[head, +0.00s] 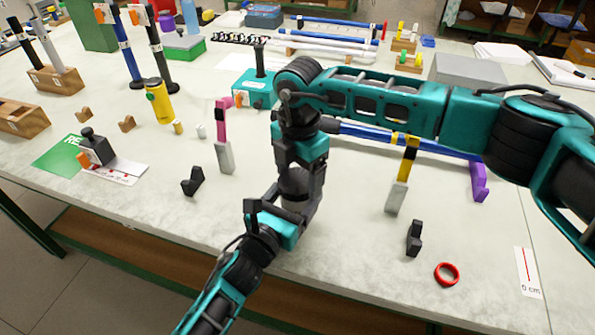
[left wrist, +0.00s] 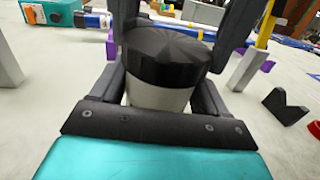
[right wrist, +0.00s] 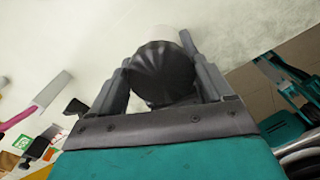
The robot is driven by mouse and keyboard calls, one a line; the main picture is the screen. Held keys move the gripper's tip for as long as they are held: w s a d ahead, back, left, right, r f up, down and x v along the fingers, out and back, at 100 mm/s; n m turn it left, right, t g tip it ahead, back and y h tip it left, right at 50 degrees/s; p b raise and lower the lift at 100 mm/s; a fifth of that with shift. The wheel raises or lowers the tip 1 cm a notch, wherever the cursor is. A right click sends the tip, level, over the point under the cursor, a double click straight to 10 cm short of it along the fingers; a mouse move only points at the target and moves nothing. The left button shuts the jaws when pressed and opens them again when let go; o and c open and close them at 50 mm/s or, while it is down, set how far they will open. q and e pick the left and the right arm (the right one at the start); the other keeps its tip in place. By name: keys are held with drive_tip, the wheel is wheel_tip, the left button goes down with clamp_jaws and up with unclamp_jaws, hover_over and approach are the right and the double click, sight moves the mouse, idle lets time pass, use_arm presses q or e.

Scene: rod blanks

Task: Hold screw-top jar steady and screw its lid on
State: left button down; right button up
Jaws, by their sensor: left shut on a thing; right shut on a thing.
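The screw-top jar (head: 294,186) stands near the front middle of the table, its pale grey body partly hidden by my arms in the head view. In the left wrist view its body (left wrist: 158,97) is between the fingers of my left gripper (head: 283,208), which is shut on it. The black ribbed lid (left wrist: 165,50) sits on top of the jar. My right gripper (head: 303,172) reaches down from above and is shut on the lid, which also shows in the right wrist view (right wrist: 162,75). Whether the threads are engaged cannot be seen.
Black V-blocks (head: 193,181) (head: 414,238) stand left and right of the jar. A red ring (head: 447,274) lies at the front right. A blue rod (head: 400,142) lies on supports behind my right arm. A yellow bottle (head: 159,101) stands back left.

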drive_tip(key=m, duration=0.3)
drive_tip(key=shift+s+m, duration=0.1)
drive_tip(key=shift+m, duration=0.3)
drive_tip(key=m, duration=0.3)
drive_tip(key=shift+s+m, duration=0.1)
drive_tip(key=shift+m, duration=0.3)
drive_tip(key=m, duration=0.4)
drive_tip(key=shift+s+m, duration=0.2)
drive_tip(key=shift+m, duration=0.8)
drive_tip(key=o, duration=0.9)
drive_tip(key=shift+r, duration=0.1)
